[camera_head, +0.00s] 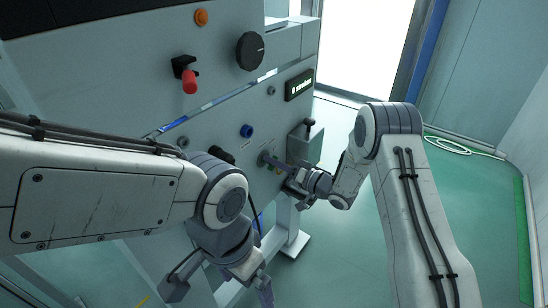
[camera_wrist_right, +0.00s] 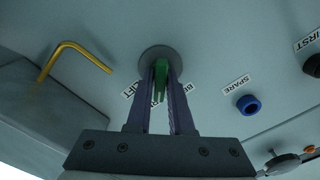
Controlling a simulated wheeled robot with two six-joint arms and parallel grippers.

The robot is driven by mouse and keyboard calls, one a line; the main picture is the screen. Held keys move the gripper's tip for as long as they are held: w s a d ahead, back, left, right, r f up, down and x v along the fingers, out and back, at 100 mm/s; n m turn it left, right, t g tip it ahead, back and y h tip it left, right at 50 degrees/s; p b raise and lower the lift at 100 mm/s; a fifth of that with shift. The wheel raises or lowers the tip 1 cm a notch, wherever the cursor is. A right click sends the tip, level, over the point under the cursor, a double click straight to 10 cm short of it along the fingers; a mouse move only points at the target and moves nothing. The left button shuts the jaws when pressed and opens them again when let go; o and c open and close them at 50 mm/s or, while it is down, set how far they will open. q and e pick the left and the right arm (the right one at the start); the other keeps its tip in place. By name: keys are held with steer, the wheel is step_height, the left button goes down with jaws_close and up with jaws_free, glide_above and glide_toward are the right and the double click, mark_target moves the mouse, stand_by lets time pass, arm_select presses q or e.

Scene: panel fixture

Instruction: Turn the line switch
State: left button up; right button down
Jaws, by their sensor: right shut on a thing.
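In the right wrist view, a green switch handle (camera_wrist_right: 159,82) stands out from a round grey base (camera_wrist_right: 153,54) on the panel. I take it for the line switch, but the label beside it is partly hidden by my fingers. My right gripper (camera_wrist_right: 161,75) is shut on the green handle, one finger on each side. In the head view my right gripper (camera_head: 270,161) reaches the lower right of the panel, and the handle is hidden there. My left gripper (camera_head: 262,285) hangs low in front of the panel, away from the switch, and its jaw gap is unclear.
A blue knob (camera_wrist_right: 248,105) marked SPARE is beside the switch; it also shows in the head view (camera_head: 246,131). A yellow bent rod (camera_wrist_right: 75,52) is on the other side. Higher up are a red handle (camera_head: 190,82), black dial (camera_head: 250,51) and lit display (camera_head: 299,85).

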steer(key=m+p, duration=0.2)
steer(key=m, duration=0.2)
steer(key=shift+d+m, duration=0.1)
steer(key=shift+m, duration=0.2)
steer(key=m+p, duration=0.1)
steer(key=m, duration=0.3)
steer(key=shift+f+p, duration=0.2)
steer(key=shift+p, duration=0.1)
steer(key=c, duration=0.9)
jaws_free()
steer(key=v, duration=1)
steer(key=shift+s+d+b, duration=0.2)
steer(key=shift+b, duration=0.2)
